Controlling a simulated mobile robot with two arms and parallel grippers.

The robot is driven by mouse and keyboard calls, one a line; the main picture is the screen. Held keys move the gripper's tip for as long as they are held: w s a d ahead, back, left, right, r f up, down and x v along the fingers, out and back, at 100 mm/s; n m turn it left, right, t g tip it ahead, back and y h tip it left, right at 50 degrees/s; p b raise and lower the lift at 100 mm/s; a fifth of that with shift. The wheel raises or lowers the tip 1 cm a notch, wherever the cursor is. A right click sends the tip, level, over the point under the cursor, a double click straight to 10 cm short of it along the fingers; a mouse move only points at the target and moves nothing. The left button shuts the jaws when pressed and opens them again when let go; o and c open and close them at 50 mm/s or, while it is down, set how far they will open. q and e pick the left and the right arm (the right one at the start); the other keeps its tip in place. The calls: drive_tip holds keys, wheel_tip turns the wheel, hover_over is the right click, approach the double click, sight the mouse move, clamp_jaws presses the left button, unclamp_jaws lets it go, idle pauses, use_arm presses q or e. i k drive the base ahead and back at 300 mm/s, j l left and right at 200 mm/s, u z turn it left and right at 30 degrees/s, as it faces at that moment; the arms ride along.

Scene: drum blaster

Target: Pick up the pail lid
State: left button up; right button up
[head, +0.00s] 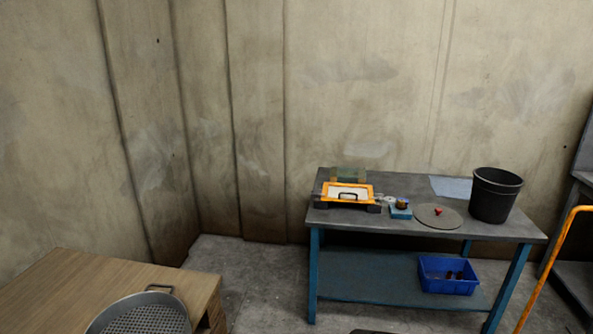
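The pail lid (438,217) looks like a flat grey disc with a small red knob (438,211) at its middle. It lies on the top of the blue-legged workbench (400,184), near the front edge. A black pail (495,195) stands upright and open just right of the lid. Neither of my grippers shows in the head view.
An orange-framed device (348,187) and small blue items (400,211) sit left of the lid. A blue bin (448,275) is on the lower shelf. A wooden table (60,290) with a perforated metal pan (140,317) stands front left. An orange rail (545,262) rises at right.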

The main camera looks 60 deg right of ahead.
sight(439, 217)
drive_tip(key=z, duration=3.3)
